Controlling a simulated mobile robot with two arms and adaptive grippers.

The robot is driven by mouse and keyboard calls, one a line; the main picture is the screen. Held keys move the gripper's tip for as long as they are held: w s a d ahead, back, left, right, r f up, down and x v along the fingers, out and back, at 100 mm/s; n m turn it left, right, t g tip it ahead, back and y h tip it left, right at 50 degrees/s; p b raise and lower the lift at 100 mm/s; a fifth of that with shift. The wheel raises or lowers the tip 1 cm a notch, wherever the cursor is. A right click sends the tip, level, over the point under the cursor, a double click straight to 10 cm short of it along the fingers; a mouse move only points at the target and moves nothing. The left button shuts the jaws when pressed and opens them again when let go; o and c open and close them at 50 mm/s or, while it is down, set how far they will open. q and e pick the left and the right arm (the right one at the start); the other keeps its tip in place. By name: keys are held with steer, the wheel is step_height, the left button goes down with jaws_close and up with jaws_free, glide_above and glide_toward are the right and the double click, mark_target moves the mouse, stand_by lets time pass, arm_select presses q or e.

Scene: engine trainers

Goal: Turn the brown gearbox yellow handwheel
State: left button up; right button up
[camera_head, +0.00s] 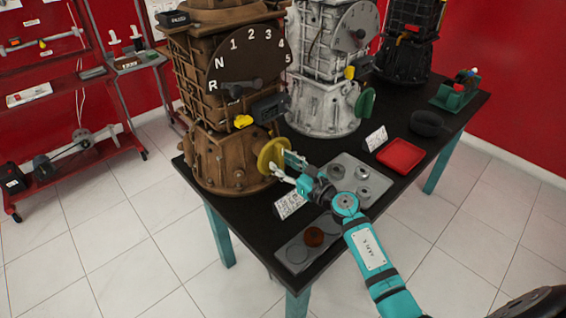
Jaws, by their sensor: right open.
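The brown gearbox (205,162) stands upright at the left end of the black table. Its yellow handwheel (266,156) sticks out low on its right side. My right gripper (285,164) is open at the handwheel, with its fingers by the wheel's right edge. One finger reaches up behind or beside the rim and the other lies lower; I cannot tell whether they touch it. My left gripper is out of view.
A white gearbox (318,108) with a green handwheel (366,103) and a black gearbox (407,50) stand farther back on the table (447,137). A grey tray (346,170) with metal parts, a red tray (400,157) and a black bowl (430,124) lie nearby. Red shelving (75,83) stands left.

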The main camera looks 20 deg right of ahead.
steer(key=shift+w+a, duration=0.1)
steer(key=shift+w, duration=0.05)
jaws_close()
